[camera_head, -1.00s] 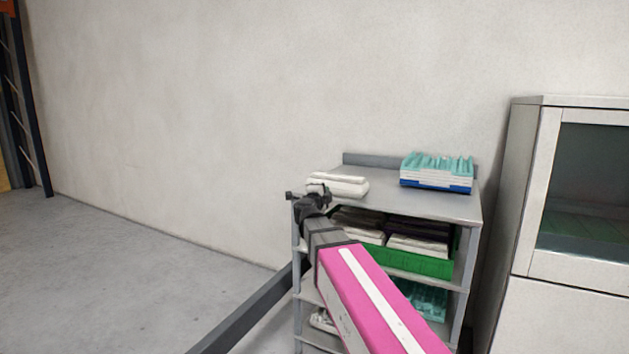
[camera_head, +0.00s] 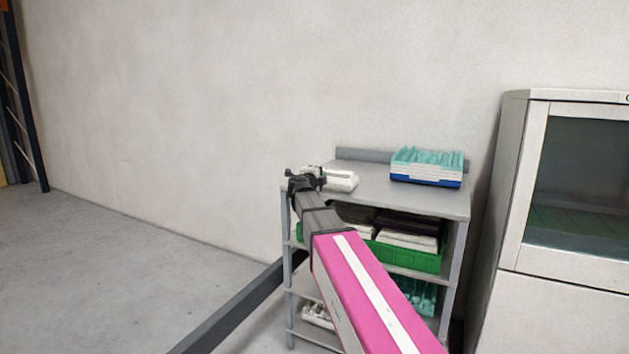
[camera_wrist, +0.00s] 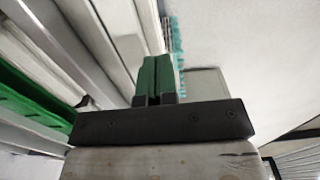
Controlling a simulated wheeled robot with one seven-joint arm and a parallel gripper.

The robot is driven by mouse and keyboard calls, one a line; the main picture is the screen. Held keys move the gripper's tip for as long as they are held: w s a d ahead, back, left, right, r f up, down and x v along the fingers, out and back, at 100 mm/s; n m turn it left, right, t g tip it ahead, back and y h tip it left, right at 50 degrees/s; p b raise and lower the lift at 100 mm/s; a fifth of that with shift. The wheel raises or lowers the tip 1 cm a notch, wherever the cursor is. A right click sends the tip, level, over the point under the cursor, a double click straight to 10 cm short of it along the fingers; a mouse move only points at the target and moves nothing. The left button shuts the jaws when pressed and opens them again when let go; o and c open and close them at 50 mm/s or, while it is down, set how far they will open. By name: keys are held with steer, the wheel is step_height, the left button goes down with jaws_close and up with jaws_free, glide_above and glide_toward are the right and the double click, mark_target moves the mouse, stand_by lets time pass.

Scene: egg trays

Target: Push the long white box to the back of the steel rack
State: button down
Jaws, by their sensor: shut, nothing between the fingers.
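The long white box (camera_head: 342,182) lies on the left part of the top shelf of the steel rack (camera_head: 425,201) in the head view. My gripper (camera_head: 306,177) is at the rack's left front corner, in front of the box and hiding its left part. In the wrist view my gripper's green fingers (camera_wrist: 154,76) are together with nothing between them. A pale shape just beyond the fingertips seems to be the box; I cannot tell whether they touch it.
A stack of white and teal trays on a blue base (camera_head: 427,167) stands at the top shelf's back right. A green crate (camera_head: 408,257) with dark and white contents sits one shelf below. A low lip and the wall are behind. A glass-fronted cabinet (camera_head: 560,190) stands right.

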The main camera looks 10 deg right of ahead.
steer(key=shift+x, duration=1.55)
steer(key=x, duration=4.7)
steer(key=shift+f, duration=0.1)
